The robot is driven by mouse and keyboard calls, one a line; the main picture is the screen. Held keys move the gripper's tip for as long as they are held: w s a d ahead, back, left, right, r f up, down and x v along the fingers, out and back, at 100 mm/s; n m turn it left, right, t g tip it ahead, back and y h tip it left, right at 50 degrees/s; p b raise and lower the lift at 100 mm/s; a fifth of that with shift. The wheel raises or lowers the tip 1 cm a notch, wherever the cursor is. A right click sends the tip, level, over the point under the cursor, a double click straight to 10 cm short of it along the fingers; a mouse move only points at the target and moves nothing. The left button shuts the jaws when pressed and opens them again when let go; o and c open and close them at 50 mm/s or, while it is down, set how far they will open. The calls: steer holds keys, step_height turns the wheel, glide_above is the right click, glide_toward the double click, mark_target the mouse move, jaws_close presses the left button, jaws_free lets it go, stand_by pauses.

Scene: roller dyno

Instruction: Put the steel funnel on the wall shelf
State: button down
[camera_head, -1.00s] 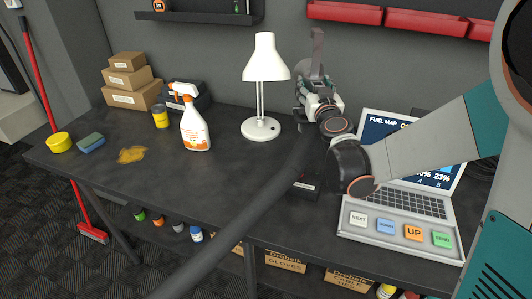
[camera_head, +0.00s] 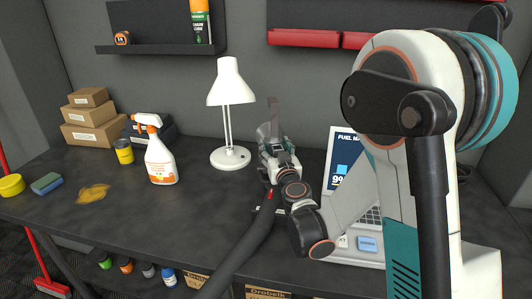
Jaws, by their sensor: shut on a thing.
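My gripper (camera_head: 272,143) is to the right of the white lamp, above the back of the workbench. It is shut on a grey metal piece, which I take to be the steel funnel (camera_head: 263,132). A round grey part shows behind the fingers, and the rest is hidden by the gripper. The black wall shelf (camera_head: 155,49) is on the wall at the upper left, higher than my gripper and apart from it. An orange-and-black tape measure (camera_head: 122,38) and a green-and-orange spray can (camera_head: 200,22) stand on it, with bare room between them.
The white lamp (camera_head: 229,100) stands between my gripper and the shelf side. A spray bottle (camera_head: 160,162), yellow can (camera_head: 124,152) and stacked boxes (camera_head: 90,135) are on the bench's left. A laptop (camera_head: 342,160) is partly behind my arm. Red bins (camera_head: 303,39) hang at upper right.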

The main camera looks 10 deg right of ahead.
steer(key=shift+w+a+f+b, duration=0.1)
steer(key=shift+w+a+b, duration=0.1)
steer(key=shift+a, duration=0.4)
steer(key=shift+w+a+f+b, duration=0.1)
steer(key=shift+w+a+b, duration=0.1)
steer(key=shift+a, duration=0.4)
steer(key=shift+w+a+f+b, duration=0.1)
steer(key=shift+f+b, duration=0.2)
steer(key=shift+f, duration=0.15)
steer(key=shift+f, duration=0.15)
steer(key=c, duration=0.6)
jaws_free()
steer(key=shift+o, duration=0.2)
